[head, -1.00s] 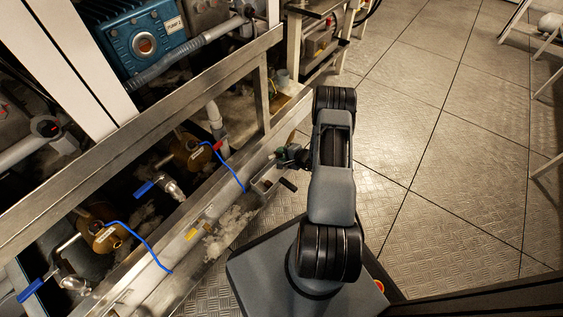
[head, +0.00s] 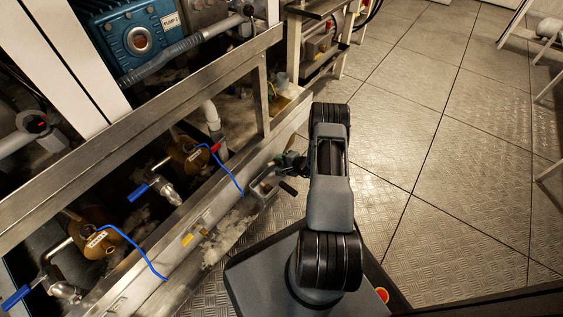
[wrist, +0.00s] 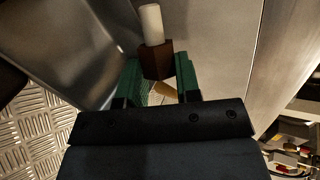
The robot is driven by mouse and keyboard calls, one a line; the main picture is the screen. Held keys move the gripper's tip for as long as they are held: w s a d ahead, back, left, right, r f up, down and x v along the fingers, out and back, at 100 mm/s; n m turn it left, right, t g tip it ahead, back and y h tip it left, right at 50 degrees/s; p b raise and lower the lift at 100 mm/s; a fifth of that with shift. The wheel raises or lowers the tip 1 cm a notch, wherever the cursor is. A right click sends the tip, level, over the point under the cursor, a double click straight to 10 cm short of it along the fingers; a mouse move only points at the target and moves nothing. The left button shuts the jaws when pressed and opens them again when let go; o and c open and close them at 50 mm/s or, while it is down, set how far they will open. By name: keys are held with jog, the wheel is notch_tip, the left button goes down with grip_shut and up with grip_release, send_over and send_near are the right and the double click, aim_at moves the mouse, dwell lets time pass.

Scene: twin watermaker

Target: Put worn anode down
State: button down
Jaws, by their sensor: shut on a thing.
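The worn anode (wrist: 154,46) shows in the wrist view as a pale, blunt rod on a brown angular head. My gripper (wrist: 160,72) has its green fingers on either side of the brown head and is shut on it. The rod points away from the gripper. In the head view my gripper (head: 284,163) is beside the lower rail of the metal frame, just above a small grey tray-like holder (head: 262,190). My arm and the gripper hide part of this spot, and the anode cannot be made out there.
The frame's metal rail (head: 190,225) runs along the left, with brass housings (head: 188,154), blue-handled valves (head: 137,193) and blue wires behind it. Pale debris (head: 228,232) lies by the rail. Bare metal surfaces (wrist: 210,45) are close around the gripper. The tiled floor (head: 430,150) at right is clear.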

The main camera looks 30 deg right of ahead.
jog(key=shift+f, duration=0.25)
jog(key=shift+f, duration=0.3)
jog(key=c, duration=0.8)
grip_release()
